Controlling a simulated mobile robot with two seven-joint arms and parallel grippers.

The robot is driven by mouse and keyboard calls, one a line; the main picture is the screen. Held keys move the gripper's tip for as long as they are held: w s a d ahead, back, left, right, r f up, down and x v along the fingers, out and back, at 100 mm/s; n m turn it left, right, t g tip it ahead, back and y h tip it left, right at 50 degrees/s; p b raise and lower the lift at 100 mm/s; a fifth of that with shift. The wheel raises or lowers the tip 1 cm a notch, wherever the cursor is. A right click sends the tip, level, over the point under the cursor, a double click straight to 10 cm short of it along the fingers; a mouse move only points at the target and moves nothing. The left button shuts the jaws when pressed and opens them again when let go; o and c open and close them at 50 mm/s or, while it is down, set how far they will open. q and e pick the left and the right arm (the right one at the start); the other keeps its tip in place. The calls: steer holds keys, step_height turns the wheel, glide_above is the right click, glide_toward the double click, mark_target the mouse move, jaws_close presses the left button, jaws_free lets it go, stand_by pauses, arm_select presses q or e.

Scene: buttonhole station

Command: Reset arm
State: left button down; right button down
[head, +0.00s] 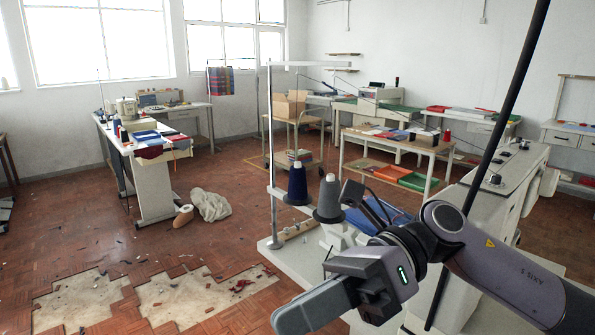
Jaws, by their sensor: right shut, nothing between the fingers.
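My right arm comes in from the lower right. Its gripper (284,321) is at the bottom middle, shut and empty, pointing down and left. It hangs in front of the near machine table (292,257) and touches nothing that I can see. Part of that table is hidden behind my arm. My left gripper is not in the head view.
A navy thread cone (297,184) and a grey cone (327,199) stand near my right arm, beside a metal thread stand (271,150). The floor at left has broken, bare patches (84,301) with scattered scraps. A white sack (210,205) lies on the floor.

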steer(key=w+d+f+m+t+y, duration=0.15)
steer(key=w+m+t+y, duration=0.3)
steer(key=m+t, duration=0.5)
steer(key=w+f+m+t+y, duration=0.3)
steer(key=m+t+y, duration=0.25)
steer(key=m, duration=0.75)
steer(key=w+d+f+m+t+h, duration=0.1)
steer(key=d+f+m+t+h, duration=0.2)
steer(key=f+m+t+h, duration=0.4)
steer(key=w+d+f+m+t+h, duration=0.2)
steer(key=d+f+m+t+h, duration=0.3)
steer(key=m, duration=0.4)
steer(key=s+d+f+m+g+h, duration=0.3)
steer(key=s+f+m, duration=0.1)
steer(key=f, duration=0.4)
steer(key=s+d+f+m+g+h, duration=0.3)
steer(key=s+d+f+m, duration=0.1)
steer(key=s+f, duration=0.3)
steer(key=s+d+f+m+g+h, duration=0.2)
steer(key=s+d+f+m+h, duration=0.1)
steer(key=f, duration=0.7)
steer(key=shift+s+d+f+m+g+h, duration=0.15)
steer(key=shift+s+f+m+g+h, duration=0.2)
steer(key=shift+s+m, duration=0.55)
steer(key=shift+s+r+n, duration=0.1)
steer(key=shift+s+n, duration=0.05)
steer(key=shift+n, duration=0.1)
